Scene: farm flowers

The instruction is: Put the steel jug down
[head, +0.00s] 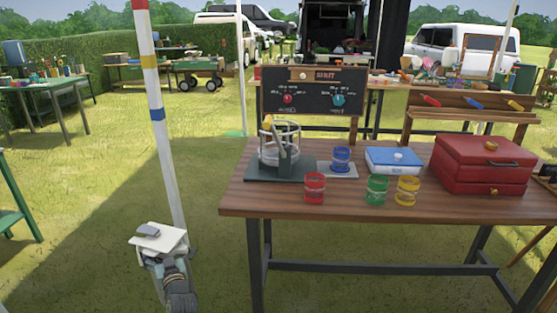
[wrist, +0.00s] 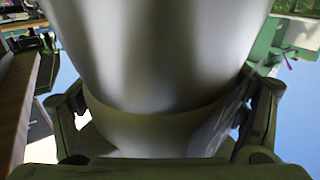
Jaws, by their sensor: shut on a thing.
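In the wrist view, a large smooth grey-white curved body, which I take to be the steel jug (wrist: 150,50), fills the middle. It narrows to a waist near the bottom of the picture. My gripper (wrist: 163,122) is shut on it, with a dark finger on each side. The jug's rim, handle and base are outside the wrist view. In the head view, my arm's end (head: 160,247) is at the lower left, over grass, left of the wooden table (head: 300,197) and apart from it. I cannot make out the jug there.
The table holds a caged vessel (head: 279,145) on a green base, a red cup (head: 314,187), blue cup (head: 341,159), green cup (head: 377,188), yellow cup (head: 407,190), blue-white box (head: 393,160) and red chest (head: 484,166). The front-left tabletop is bare. A banded pole (head: 158,115) rises by my arm.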

